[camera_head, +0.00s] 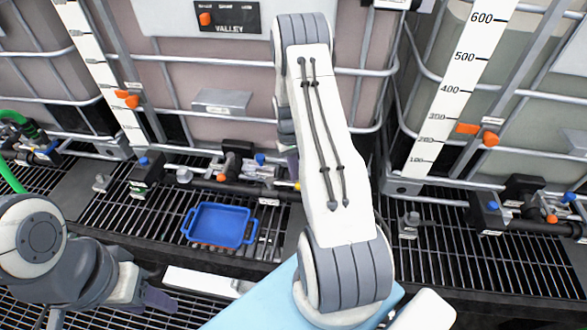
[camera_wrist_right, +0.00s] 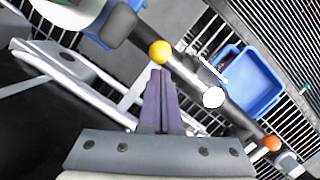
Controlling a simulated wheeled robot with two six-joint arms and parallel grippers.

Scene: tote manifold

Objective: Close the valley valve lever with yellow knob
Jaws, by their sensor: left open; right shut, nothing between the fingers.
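The yellow knob (camera_wrist_right: 160,52) of the valve lever is just beyond the fingertips of my right gripper (camera_wrist_right: 160,74) in the right wrist view. The fingers are shut together, with nothing between them. I cannot tell whether they touch the knob. In the head view only a sliver of the yellow knob (camera_head: 297,186) shows beside my right arm, which hides most of the lever. The VALLEY sign (camera_head: 228,28) is on the tote behind. My left gripper (camera_head: 158,298) is open and empty at the lower left, well away from the valve.
A blue tray (camera_head: 218,226) lies on the grating left of my right arm; it also shows in the right wrist view (camera_wrist_right: 250,80). A dark pipe (camera_head: 225,184) with orange and blue fittings runs behind it. Caged totes with white level scales (camera_head: 465,70) stand behind.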

